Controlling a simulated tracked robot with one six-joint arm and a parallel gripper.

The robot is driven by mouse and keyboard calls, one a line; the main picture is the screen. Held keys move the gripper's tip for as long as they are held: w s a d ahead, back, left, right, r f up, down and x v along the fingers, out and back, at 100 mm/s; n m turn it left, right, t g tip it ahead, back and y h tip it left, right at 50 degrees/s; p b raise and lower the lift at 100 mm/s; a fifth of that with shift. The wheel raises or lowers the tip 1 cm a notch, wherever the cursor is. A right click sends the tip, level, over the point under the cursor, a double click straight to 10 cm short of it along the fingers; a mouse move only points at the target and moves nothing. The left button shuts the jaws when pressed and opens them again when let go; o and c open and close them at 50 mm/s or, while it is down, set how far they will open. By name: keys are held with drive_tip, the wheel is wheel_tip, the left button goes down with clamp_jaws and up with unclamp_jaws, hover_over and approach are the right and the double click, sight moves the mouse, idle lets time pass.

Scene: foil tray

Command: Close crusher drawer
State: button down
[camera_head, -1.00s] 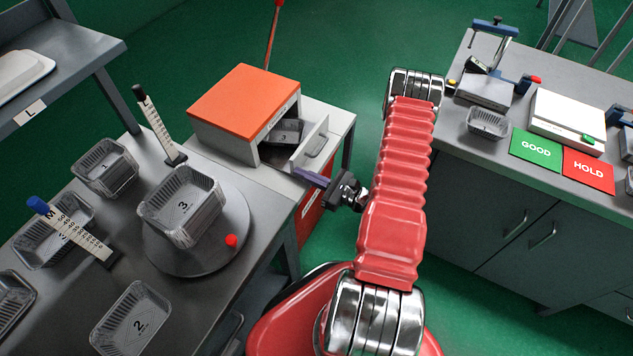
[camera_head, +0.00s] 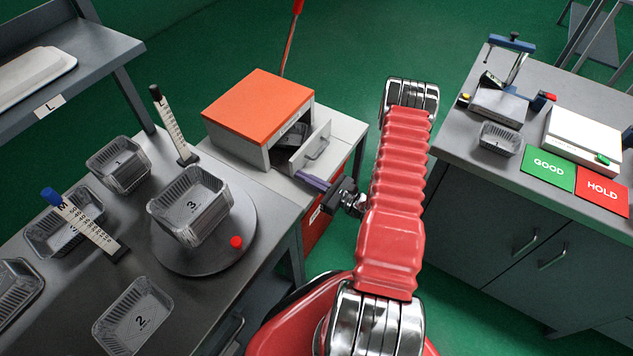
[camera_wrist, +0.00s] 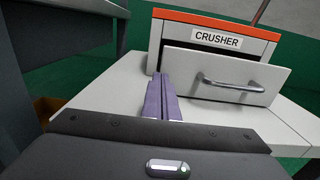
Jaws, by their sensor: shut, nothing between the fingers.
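The crusher (camera_head: 258,103) is a grey box with an orange lid and a "CRUSHER" label; it also shows in the wrist view (camera_wrist: 213,24). Its drawer (camera_head: 311,149) is partly out, with a bar handle on its front. A dark-looking clear tray (camera_head: 293,134) shows inside. In the wrist view the drawer front (camera_wrist: 268,77) faces me. My gripper (camera_head: 312,180) is shut and empty, its purple fingers at the lower left of the drawer front. In the wrist view the fingertips (camera_wrist: 160,80) overlap the front's left end and seem to touch it; exact contact is hidden.
The crusher stands on a pale stand (camera_head: 346,128). At left, a bench holds a round turntable (camera_head: 190,268) with tray 3, other trays and upright gauges. At right, a bench carries GOOD (camera_head: 549,168) and HOLD (camera_head: 602,190) mats. Green floor lies between.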

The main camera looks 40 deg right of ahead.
drive_tip(key=v, duration=1.3)
drive_tip(key=a+r+n+g+y, duration=0.1)
drive_tip(key=a+r+n+g, duration=0.3)
drive_tip(key=a+r+n, duration=0.1)
drive_tip(key=a+r+n+g+y, duration=0.2)
drive_tip(key=a+r+n+g, duration=0.3)
drive_tip(key=a+r+n, duration=0.1)
drive_tip(key=a+r+n+g+y, duration=0.1)
drive_tip(key=a+r+n+g, duration=0.3)
drive_tip(key=a+r, duration=0.3)
drive_tip(key=shift+w+a+r+n+y, duration=0.15)
drive_tip(key=shift+w+r+n+y, duration=0.05)
drive_tip(key=shift+r+n, duration=0.3)
drive_tip(key=shift+w+a+r+n+y, duration=0.1)
drive_tip(key=shift+w+r+n+y, duration=0.1)
drive_tip(key=shift+r+n, duration=0.25)
drive_tip(key=s+a+r+n+t+h, duration=0.1)
drive_tip(key=s+a+r+n+h, duration=0.2)
drive_tip(key=s+r+n+h, duration=0.2)
drive_tip(key=s+a+r+n+t+h, duration=0.1)
drive_tip(key=s+a+r+n+h, duration=0.2)
drive_tip(key=r+n, duration=0.6)
wheel_tip(320, 180, up, 5)
drive_tip(key=s+h, duration=0.2)
drive_tip(key=h, duration=0.1)
drive_tip(key=shift+a+f+h, duration=0.2)
drive_tip(key=shift+a+h, duration=0.1)
drive_tip(key=shift+a, duration=0.05)
drive_tip(key=shift+n, duration=0.25)
drive_tip(key=shift+s, duration=0.1)
